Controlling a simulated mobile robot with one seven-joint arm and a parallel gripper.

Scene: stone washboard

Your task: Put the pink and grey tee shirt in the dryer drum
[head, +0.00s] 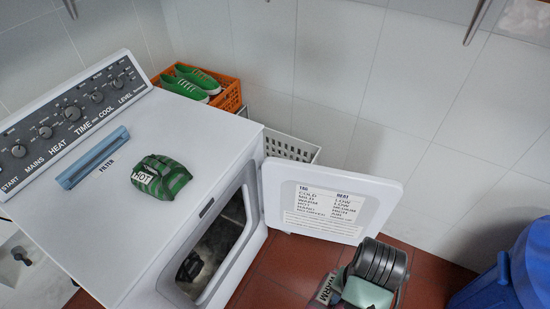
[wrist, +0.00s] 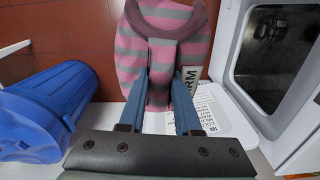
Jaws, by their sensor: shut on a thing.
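The pink and grey striped tee shirt (wrist: 130,58) is folded in a bundle, with a white label at its right side. My gripper (wrist: 160,98) is shut on it, and a fold of cloth lies between the two fingers. The dryer drum (head: 222,242) is open, left of my gripper, with a dark item inside. Its opening also shows at the upper right of the wrist view (wrist: 272,55).
The open dryer door (head: 345,190) stands out between the drum and the back wall. A green striped bundle labelled HOT (head: 160,176) lies on the dryer top (head: 115,225). An orange crate (head: 229,98) with green shoes and a white basket (head: 290,148) stand behind. A blue bin (head: 520,270) is at right.

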